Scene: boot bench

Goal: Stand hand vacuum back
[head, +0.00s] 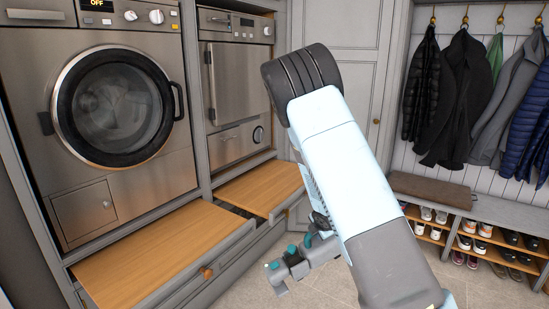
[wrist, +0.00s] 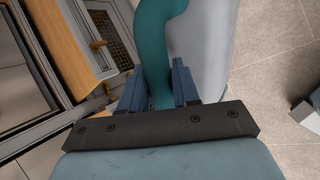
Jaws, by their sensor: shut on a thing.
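In the wrist view, my gripper (wrist: 158,84) is shut on the teal curved handle of the hand vacuum (wrist: 154,40), with one blue finger on each side of it. The vacuum's smooth grey body (wrist: 205,50) shows right of the handle; its far end is cut off by the picture. In the head view, the vacuum (head: 322,253) shows as a small grey and teal shape below my arm, held out in front of the drawers and above the floor. My arm hides part of it and of the gripper there.
Two wooden pull-out shelves (head: 150,255) stand out below the washer (head: 110,105) and the smaller appliance (head: 238,85). A bench (head: 480,204) with shoe shelves below and coats above (head: 465,95) stands at right. Tiled floor (head: 330,285) is open between.

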